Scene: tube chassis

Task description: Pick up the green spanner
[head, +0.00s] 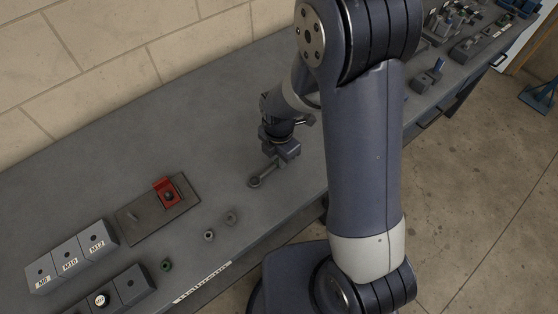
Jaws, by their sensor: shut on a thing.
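A spanner (260,177) shows at the middle of the bench, below and left of my wrist. It looks grey here, and I see no clear green on it. Its ring end points to the lower left, and its other end is hidden at my gripper. My gripper (279,160) points down and is shut on the spanner. I cannot tell whether the spanner touches the bench or is just above it.
A dark plate (138,228) with a red fixture (167,191) lies to the left. Grey labelled blocks (70,262) stand at the far left. Two small grey rings (209,236) lie near the front edge. More parts (470,47) stand at the far right. The bench (190,120) behind is clear.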

